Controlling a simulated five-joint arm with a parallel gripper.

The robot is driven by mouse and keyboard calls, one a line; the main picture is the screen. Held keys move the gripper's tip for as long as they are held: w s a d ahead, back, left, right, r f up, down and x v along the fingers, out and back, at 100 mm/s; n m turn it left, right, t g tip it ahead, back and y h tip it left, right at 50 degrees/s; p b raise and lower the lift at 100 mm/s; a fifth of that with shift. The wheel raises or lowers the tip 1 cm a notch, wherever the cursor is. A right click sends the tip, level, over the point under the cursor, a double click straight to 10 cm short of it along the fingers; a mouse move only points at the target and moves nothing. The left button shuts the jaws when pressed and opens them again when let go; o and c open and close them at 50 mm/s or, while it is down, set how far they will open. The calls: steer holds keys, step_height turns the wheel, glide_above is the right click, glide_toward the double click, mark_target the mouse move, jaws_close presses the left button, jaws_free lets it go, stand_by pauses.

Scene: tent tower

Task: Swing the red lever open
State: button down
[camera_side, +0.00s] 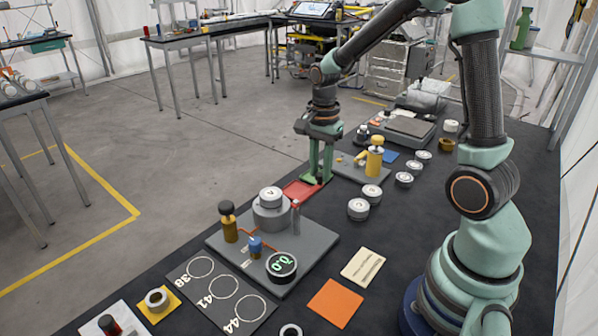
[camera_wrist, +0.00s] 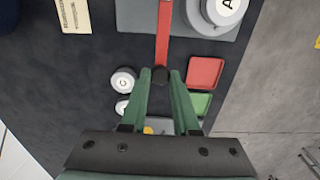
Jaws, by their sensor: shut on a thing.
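The red lever (camera_wrist: 164,35) shows in the wrist view as a straight red bar. It runs from the grey base plate (camera_wrist: 208,28) at the top down to a dark end (camera_wrist: 160,74). My gripper (camera_wrist: 160,82) has its two green fingers shut on that dark end. In the side view my gripper (camera_side: 319,178) reaches down just beyond the far edge of the base plate (camera_side: 222,243). There the lever is hard to tell from the red tray (camera_side: 298,190) beside it.
A green tray (camera_wrist: 201,104) lies near my fingers. White-topped weights (camera_side: 358,208) stand to the right. A yellow bottle (camera_side: 375,156) stands behind.

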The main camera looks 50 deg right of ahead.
steer(key=shift+r, duration=0.1)
steer(key=c, duration=0.7)
jaws_free()
steer(key=shift+o, duration=0.2)
step_height(320, 180, up, 12)
steer(key=s+a+n+t, duration=0.5)
steer(key=a+n, duration=0.5)
steer(key=n, duration=0.8)
steer(key=shift+s+r+t, duration=0.3)
steer(key=shift+s+r, duration=0.15)
steer(key=shift+s, duration=0.8)
